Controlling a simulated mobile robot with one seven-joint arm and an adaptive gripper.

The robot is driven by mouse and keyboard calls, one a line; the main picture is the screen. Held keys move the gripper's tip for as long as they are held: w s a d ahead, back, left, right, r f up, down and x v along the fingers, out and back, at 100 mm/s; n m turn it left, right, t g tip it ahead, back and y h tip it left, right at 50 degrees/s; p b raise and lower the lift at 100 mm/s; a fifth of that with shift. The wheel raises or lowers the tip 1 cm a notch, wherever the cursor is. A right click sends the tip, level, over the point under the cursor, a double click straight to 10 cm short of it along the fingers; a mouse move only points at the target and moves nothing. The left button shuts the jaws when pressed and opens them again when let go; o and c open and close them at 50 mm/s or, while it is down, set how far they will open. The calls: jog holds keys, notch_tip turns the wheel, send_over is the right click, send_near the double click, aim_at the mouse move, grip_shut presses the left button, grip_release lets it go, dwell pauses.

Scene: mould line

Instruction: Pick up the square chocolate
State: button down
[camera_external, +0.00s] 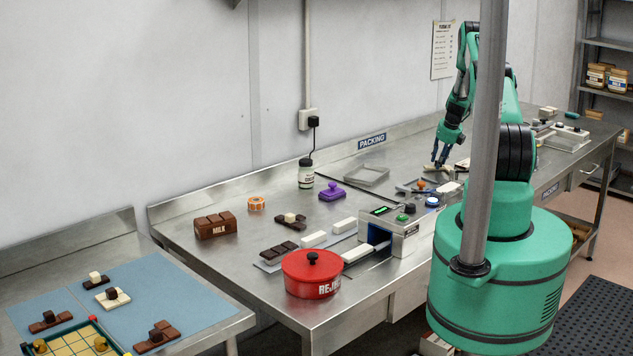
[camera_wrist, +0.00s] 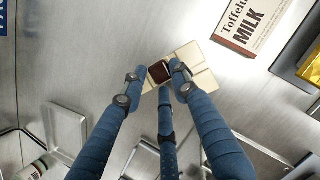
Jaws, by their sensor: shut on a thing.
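The square chocolate (camera_wrist: 160,72) is a small dark brown piece in the wrist view. It is between the blue fingertips of my gripper (camera_wrist: 160,74), which is shut on it. A cream-white chocolate slab (camera_wrist: 196,56) with scored segments lies under or just behind it. I cannot tell whether the dark piece touches the slab or is held a little above it. In the external view my gripper (camera_external: 438,164) points down low over the steel bench, and the dark piece is hidden or too small to make out there.
A Toffelu Milk box (camera_wrist: 250,25) lies near the slab. Metal trays (camera_wrist: 62,133) are on the bench nearer the wrist view's bottom.

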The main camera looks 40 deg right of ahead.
notch_tip(320, 180, up, 10)
jog(key=b, duration=0.1)
dwell(0.5)
dwell(1.0)
